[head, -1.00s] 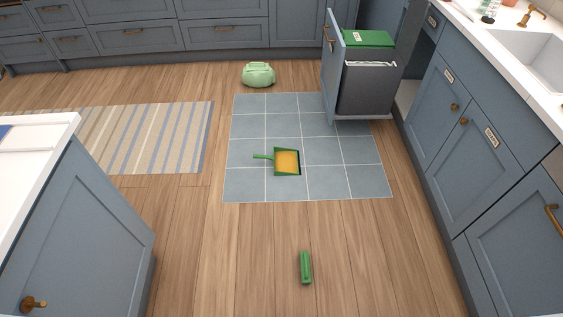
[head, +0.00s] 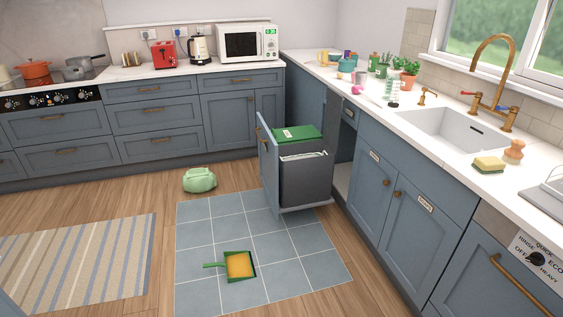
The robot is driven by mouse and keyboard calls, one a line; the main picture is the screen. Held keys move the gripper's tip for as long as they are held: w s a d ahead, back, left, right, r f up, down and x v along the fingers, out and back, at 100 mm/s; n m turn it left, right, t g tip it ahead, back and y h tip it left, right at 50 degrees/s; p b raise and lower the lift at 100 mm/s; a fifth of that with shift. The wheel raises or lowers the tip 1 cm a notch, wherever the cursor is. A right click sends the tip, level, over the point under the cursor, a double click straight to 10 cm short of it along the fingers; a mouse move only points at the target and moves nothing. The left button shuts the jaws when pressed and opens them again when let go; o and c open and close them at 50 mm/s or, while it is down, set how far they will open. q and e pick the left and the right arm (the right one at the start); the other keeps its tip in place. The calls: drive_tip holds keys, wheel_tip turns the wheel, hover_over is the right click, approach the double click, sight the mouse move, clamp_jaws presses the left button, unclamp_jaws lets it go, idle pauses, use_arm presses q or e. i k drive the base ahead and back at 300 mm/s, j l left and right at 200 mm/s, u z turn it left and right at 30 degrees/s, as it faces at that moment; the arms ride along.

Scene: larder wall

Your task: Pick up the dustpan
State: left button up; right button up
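The dustpan (head: 239,265) lies on the blue-grey floor tiles in the lower middle of the head view. It is green with an orange-yellow inside, and its green handle points left. Neither of my grippers shows in the head view.
A pull-out bin (head: 303,178) with a green lid stands open behind the tiles, jutting from the cabinets. A light green bag-like object (head: 199,180) sits on the wooden floor. A striped rug (head: 82,262) lies at left. The tiled floor (head: 300,270) around the dustpan is clear.

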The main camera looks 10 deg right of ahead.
sight(238, 265)
drive_tip(key=l, duration=0.45)
drive_tip(key=i+l, duration=0.15)
drive_tip(key=l, duration=0.3)
drive_tip(key=i+l+z, duration=0.2)
drive_tip(key=i+l, duration=0.65)
drive_tip(key=i+z, duration=0.1)
drive_tip(key=i, duration=0.35)
drive_tip(key=i+j, duration=0.15)
drive_tip(key=i, duration=0.3)
drive_tip(key=i+j+z, duration=0.15)
drive_tip(key=i, duration=0.3)
drive_tip(key=i+j+z, duration=0.1)
drive_tip(key=i, duration=0.35)
drive_tip(key=k+l+z, duration=0.2)
drive_tip(key=k+l, duration=0.3)
drive_tip(key=k, duration=0.3)
drive_tip(key=k+l+z, duration=0.25)
drive_tip(key=k+l, duration=0.35)
drive_tip(key=k, duration=0.2)
drive_tip(key=k+z, duration=0.3)
drive_tip(key=k, duration=0.75)
drive_tip(key=k+j+z, duration=0.1)
drive_tip(key=j, duration=0.25)
drive_tip(key=k+j+z, duration=0.1)
drive_tip(key=j, duration=0.25)
drive_tip(key=k+j+z, duration=0.1)
drive_tip(key=k+j, duration=0.15)
drive_tip(key=j+z, duration=0.35)
drive_tip(key=j, duration=1.8)
